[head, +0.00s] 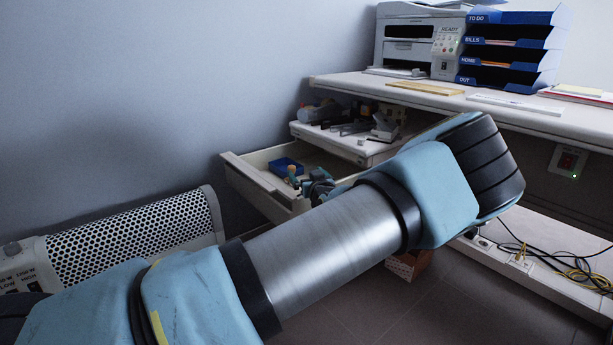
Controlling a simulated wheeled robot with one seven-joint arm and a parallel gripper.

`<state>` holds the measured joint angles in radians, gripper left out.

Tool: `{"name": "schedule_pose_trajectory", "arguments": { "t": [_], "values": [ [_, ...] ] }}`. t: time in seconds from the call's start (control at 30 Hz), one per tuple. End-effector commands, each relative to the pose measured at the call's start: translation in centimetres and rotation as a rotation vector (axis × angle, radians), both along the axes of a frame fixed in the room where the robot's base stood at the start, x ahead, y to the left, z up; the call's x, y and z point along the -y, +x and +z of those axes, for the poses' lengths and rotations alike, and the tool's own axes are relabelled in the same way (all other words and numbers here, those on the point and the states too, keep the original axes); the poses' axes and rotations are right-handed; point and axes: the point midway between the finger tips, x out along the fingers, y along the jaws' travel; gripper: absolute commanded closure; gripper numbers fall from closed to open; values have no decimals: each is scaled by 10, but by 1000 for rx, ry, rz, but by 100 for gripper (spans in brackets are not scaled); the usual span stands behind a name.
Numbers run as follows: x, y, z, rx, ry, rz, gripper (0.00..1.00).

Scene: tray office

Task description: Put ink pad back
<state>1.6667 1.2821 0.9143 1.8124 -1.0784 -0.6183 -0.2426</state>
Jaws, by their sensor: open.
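A small blue rectangular item (286,167), which may be the ink pad, lies in the open lower drawer (243,172) of the desk. It is too small to tell for sure. My gripper (316,186) is at the drawer, just right of the blue item, and is partly hidden behind my own arm. It is open, and I see nothing held in it. A small object with a tan knob (292,172) stands between the blue item and my gripper. The right part of the drawer is hidden by my arm.
An upper pulled-out shelf (345,140) with several office items overhangs the drawer. The desk top (440,95) carries a printer (408,42) and a blue letter tray (508,48). A perforated heater (130,238) stands left of the drawer. Cables (560,268) lie at the right.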

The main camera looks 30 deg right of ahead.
Motion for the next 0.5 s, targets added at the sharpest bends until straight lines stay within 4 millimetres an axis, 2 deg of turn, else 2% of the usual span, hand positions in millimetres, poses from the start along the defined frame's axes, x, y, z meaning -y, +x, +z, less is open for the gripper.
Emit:
{"name": "schedule_pose_trajectory", "arguments": {
  "t": [0.03, 0.3, 0.5],
  "values": [
    [0, -13, 1, -4, 1, -4, 0],
    [-12, -71, 7, -5, 1, -4, 0],
    [-19, -101, 9, -3, 0, -3, 0]
  ]
}}
